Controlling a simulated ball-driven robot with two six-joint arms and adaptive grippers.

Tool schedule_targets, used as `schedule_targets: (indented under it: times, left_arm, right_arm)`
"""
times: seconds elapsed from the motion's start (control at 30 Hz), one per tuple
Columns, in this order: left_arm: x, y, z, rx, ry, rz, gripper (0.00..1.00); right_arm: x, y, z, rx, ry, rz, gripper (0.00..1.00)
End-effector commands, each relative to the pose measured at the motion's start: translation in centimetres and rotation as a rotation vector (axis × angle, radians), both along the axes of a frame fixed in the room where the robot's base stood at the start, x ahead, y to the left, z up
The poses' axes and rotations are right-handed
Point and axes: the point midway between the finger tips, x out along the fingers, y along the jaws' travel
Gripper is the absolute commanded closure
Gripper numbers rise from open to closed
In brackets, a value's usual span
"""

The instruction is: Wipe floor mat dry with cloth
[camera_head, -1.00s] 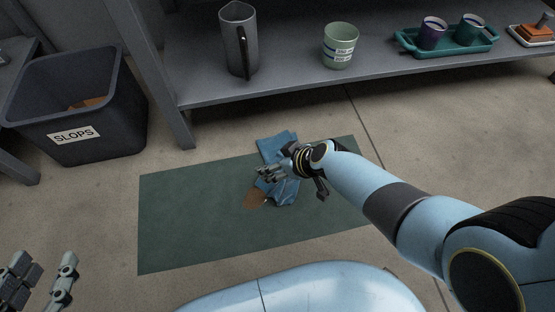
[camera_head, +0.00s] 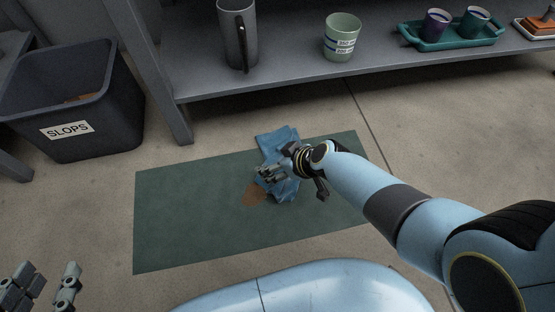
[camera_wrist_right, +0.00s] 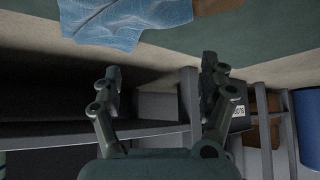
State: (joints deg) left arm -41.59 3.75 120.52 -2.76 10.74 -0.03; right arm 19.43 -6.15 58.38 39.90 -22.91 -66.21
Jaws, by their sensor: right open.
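A green floor mat (camera_head: 185,215) lies flat on the concrete floor. A crumpled blue cloth (camera_head: 287,188) lies on its far part, with one end past the mat's far edge; it also shows at the top of the right wrist view (camera_wrist_right: 130,22). A brown wet patch (camera_head: 254,193) shows on the mat at the cloth's left side. My right gripper (camera_head: 262,174) is over the cloth in the head view; in the right wrist view its fingers (camera_wrist_right: 160,75) are apart with nothing between them. My left gripper (camera_head: 45,283) is at the lower left, its two fingers apart and empty, away from the mat.
A dark bin labelled SLOPS (camera_head: 112,118) stands at the left. A grey shelf (camera_head: 290,84) behind the mat holds a dark pitcher (camera_head: 237,40), a pale green cup (camera_head: 341,38) and a teal tray (camera_head: 450,42) with two cups. The mat's left part is clear.

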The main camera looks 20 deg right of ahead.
Motion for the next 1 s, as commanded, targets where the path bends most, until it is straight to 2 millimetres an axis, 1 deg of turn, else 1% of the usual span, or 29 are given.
schedule_targets:
  times: [0.03, 0.3, 0.63, 1.0]
  left_arm:
    - [-0.2, 0.0, -0.5, 0.0, 0.006, -0.001, 0.6]
    - [-0.5, 0.0, -1.7, 0.0, 0.022, 0.0, 0.6]
    - [-0.6, 0.0, -1.7, 0.0, 0.023, 0.0, 0.6]
    - [-0.6, 0.0, -1.7, 0.0, 0.023, 0.0, 0.6]
  right_arm:
    - [-0.1, 0.0, -0.4, 0.0, 0.002, 0.0, 0.23]
    - [-0.1, 0.0, -1.4, 0.0, 0.002, 0.0, 0.23]
    - [0.0, 0.0, -1.4, 0.001, -0.001, 0.0, 0.24]
    - [0.0, 0.0, -1.4, 0.0, 0.0, 0.0, 0.51]
